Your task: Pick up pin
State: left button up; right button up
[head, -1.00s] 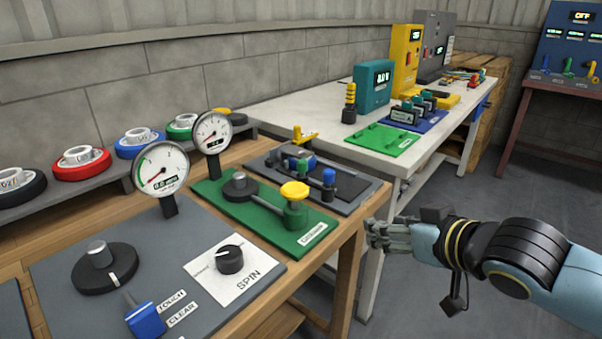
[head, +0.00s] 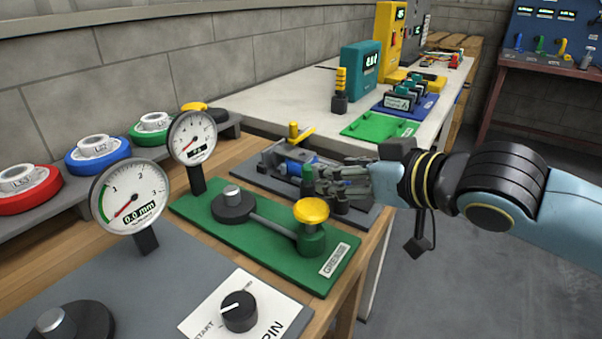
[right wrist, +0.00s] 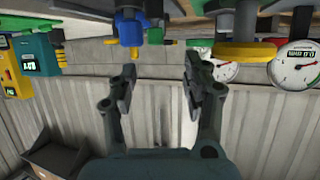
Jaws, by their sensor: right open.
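I cannot tell for certain which part is the pin. My left gripper is not in view.
A green plate (head: 270,262) with a yellow knob (head: 311,210) lies nearer on the wooden bench. Two dial gauges (head: 130,196) stand left. A white table (head: 300,105) behind carries a green mat (head: 381,127) and a teal meter (head: 360,75). Open floor lies right.

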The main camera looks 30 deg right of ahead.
aim_at(308, 165)
jog(key=b+x, duration=0.1)
jog(key=x, duration=0.3)
jog(key=shift+f, duration=0.1)
jog(key=x, duration=0.2)
jog(key=b+x, duration=0.2)
jog(key=x, duration=0.1)
jog(key=shift+w+d+f, duration=0.15)
jog(key=shift+w+d, duration=0.15)
jog(key=shift+w, duration=0.05)
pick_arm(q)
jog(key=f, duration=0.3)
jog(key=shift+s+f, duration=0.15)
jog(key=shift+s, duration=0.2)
pick_arm(e)
jog(key=shift+c, duration=0.4)
grip_shut()
